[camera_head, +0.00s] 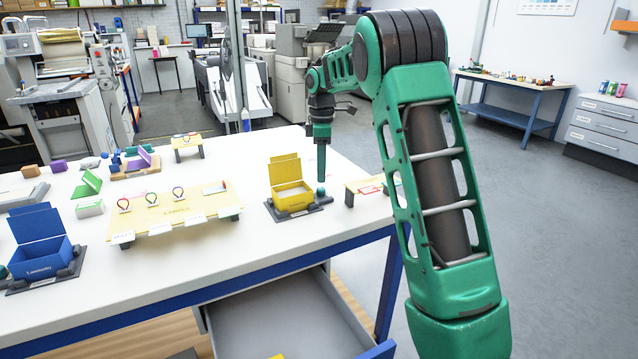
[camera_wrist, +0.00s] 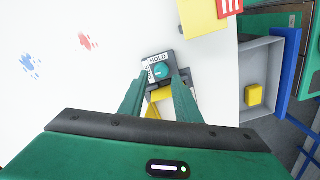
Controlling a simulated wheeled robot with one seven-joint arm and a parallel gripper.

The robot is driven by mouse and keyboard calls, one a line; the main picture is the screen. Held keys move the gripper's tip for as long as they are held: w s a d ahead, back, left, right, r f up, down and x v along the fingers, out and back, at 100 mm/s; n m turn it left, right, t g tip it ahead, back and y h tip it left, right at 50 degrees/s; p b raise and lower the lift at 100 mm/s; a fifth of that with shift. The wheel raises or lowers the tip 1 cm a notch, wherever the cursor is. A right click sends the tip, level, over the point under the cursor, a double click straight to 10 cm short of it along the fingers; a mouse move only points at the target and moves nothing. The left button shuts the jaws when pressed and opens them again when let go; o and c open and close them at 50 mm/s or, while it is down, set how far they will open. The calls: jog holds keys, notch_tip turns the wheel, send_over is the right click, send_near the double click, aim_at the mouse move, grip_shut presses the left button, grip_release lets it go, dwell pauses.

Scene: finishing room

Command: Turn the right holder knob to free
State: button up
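The right holder (camera_head: 297,208) is a dark base carrying an open yellow box (camera_head: 291,196). Its round teal knob (camera_head: 320,193) sits at the right end of the base. In the wrist view the knob (camera_wrist: 158,71) has a small pale mark, with a HOLD label at its upper edge and another white label at its left, not readable. My gripper (camera_head: 321,176) points straight down above the knob. In the wrist view its fingers (camera_wrist: 161,80) are apart, with the knob between or just beyond their tips; contact cannot be told. Part of the yellow box shows between the fingers.
A blue box (camera_head: 42,252) in a similar holder stands at the left. A yellow board (camera_head: 175,217) with colored loops lies between. A small low stand (camera_head: 367,187) is right of the knob. An open drawer (camera_head: 275,318) juts out below the table's front edge, with a yellow block (camera_wrist: 255,95) inside.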

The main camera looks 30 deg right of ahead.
aim_at(322, 188)
notch_tip(322, 188, up, 6)
jog(key=shift+w+f, duration=0.1)
jog(key=shift+w, duration=0.05)
dwell(0.5)
jog(key=s+d+r+m, duration=0.15)
jog(key=s+m, duration=0.85)
jog(key=s, duration=1.2)
jog(key=s+f+m, duration=0.4)
jog(key=s+f, duration=0.1)
jog(key=s, duration=0.7)
jog(key=s+a+f+m, duration=0.1)
jog(key=s+f+m, duration=0.4)
jog(key=s, duration=0.7)
jog(key=shift+s+a, duration=0.15)
jog(key=shift+a, duration=0.15)
